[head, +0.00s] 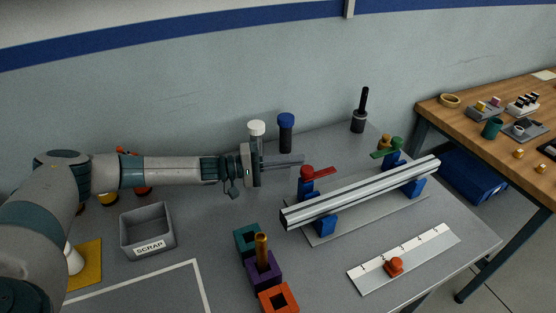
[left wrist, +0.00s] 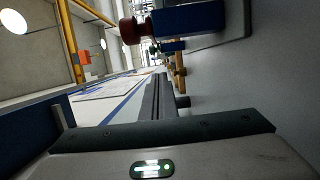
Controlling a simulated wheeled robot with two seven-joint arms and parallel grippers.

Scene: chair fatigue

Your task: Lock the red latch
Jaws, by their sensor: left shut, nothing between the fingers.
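The red latch (head: 321,173) is a red lever on a blue post at the near left end of a fixture, its handle pointing right in the head view. My left gripper (head: 302,161) is shut and empty. Its fingers point right, and their tips appear just left of and above the red latch; I cannot tell whether they touch it. The left wrist view shows the closed fingers (left wrist: 160,95) and a dark red knob (left wrist: 130,30) beside a blue block (left wrist: 190,19). My right gripper is not in view.
A silver rail (head: 360,193) lies across blue supports on the fixture plate. A green latch (head: 387,149) is at its far end. A white-capped bottle (head: 257,129) and a blue-capped bottle (head: 286,121) stand behind my gripper. A scrap bin (head: 147,232) and colored blocks (head: 263,272) are nearer.

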